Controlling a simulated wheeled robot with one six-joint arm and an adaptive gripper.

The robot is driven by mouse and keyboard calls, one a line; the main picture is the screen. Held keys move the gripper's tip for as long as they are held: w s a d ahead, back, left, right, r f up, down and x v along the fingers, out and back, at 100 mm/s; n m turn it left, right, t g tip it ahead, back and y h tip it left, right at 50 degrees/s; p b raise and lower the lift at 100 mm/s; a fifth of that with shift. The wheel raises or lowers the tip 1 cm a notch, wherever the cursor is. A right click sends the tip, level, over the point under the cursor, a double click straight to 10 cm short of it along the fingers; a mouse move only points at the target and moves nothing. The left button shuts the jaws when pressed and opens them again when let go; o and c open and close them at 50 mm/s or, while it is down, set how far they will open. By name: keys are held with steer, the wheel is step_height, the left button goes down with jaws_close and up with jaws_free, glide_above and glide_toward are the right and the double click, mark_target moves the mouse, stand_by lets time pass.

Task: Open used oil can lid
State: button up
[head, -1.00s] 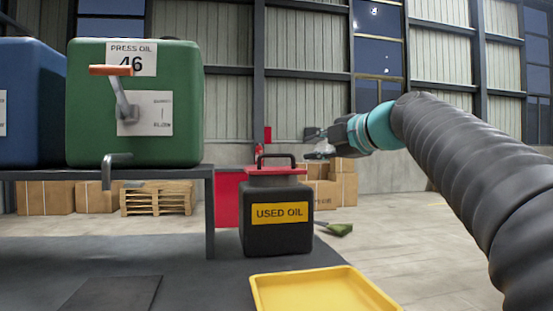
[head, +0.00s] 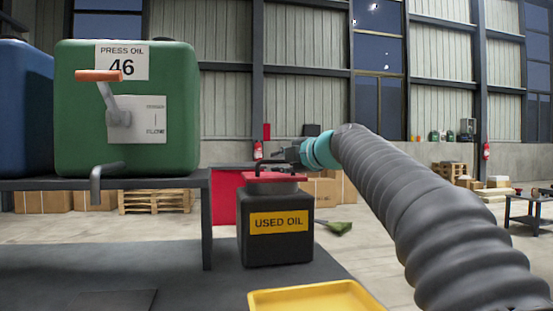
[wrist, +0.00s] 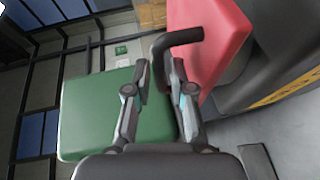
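The black used oil can (head: 277,240) stands on the dark floor mat with its yellow "USED OIL" label facing me. Its red lid (head: 272,178) sits on top and shows large in the wrist view (wrist: 222,35). The lid's black bar handle (wrist: 180,38) rises from it. My gripper (head: 280,157) is at the handle, just above the lid. In the wrist view my gripper (wrist: 159,80) has its two fingers apart, with part of the handle between them. I see no clear grip on it. In the head view my gripper hides part of the handle.
A green "PRESS OIL 46" tank (head: 75,130) with a crank and spout stands on a dark bench (head: 205,215) to the left. A yellow tray (head: 318,296) lies in front of the can. Open floor lies to the right.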

steer(key=shift+x, duration=0.85)
jaws_close()
steer(key=shift+r+p, duration=0.1)
steer(key=shift+p, duration=0.2)
